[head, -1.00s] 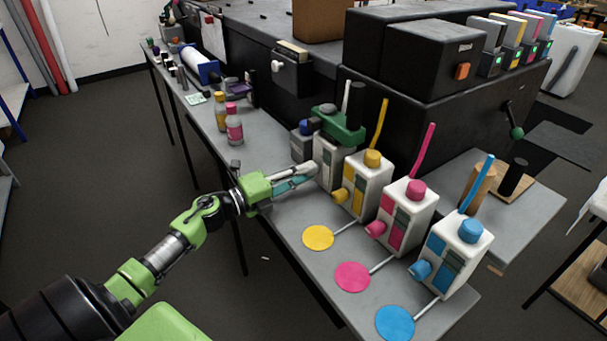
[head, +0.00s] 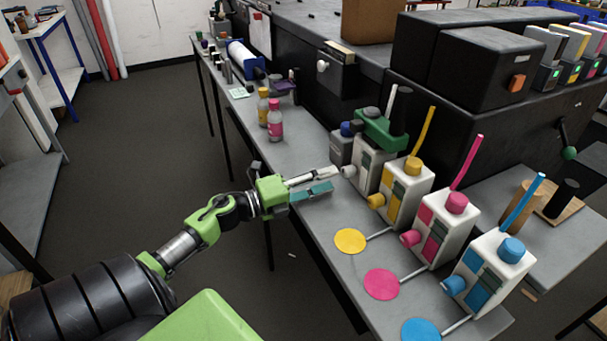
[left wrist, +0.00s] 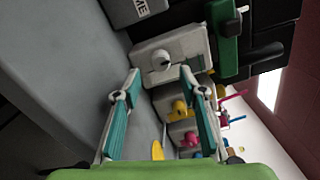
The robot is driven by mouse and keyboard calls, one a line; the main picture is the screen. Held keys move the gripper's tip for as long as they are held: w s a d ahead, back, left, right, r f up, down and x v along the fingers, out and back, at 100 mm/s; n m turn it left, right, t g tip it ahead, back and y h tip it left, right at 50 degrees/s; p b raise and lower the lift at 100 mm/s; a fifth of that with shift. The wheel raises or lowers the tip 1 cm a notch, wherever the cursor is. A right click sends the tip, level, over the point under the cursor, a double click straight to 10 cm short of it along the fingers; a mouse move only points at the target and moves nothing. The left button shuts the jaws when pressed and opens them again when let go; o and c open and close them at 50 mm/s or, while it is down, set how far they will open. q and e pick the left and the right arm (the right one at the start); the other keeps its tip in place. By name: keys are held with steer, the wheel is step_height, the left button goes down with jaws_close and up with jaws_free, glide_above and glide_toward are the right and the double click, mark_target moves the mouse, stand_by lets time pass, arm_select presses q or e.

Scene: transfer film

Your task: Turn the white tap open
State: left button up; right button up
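The white tap (head: 348,170) sticks out from the front of the white-and-grey container (head: 370,165), the farthest in the row of ink containers. In the left wrist view the tap (left wrist: 161,61) is a small round white knob with a dark spot. I cannot tell how far it is turned. My left gripper (head: 332,179) is open and empty, its two teal-padded fingers apart and pointing at the container. In the left wrist view the tap shows just beyond and between the fingertips (left wrist: 160,72). My right gripper is not in view.
Yellow (head: 376,201), pink (head: 410,238) and blue (head: 454,286) taps follow nearer, with coloured discs before them. A green object (head: 380,128) sits atop the white container. Bottles (head: 275,120) stand farther back. The grey bench (head: 308,150) is clear left of the container.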

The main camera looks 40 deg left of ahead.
arm_select(q)
steer(key=v, duration=0.7)
steer(key=shift+s, duration=0.1)
stand_by(0.4)
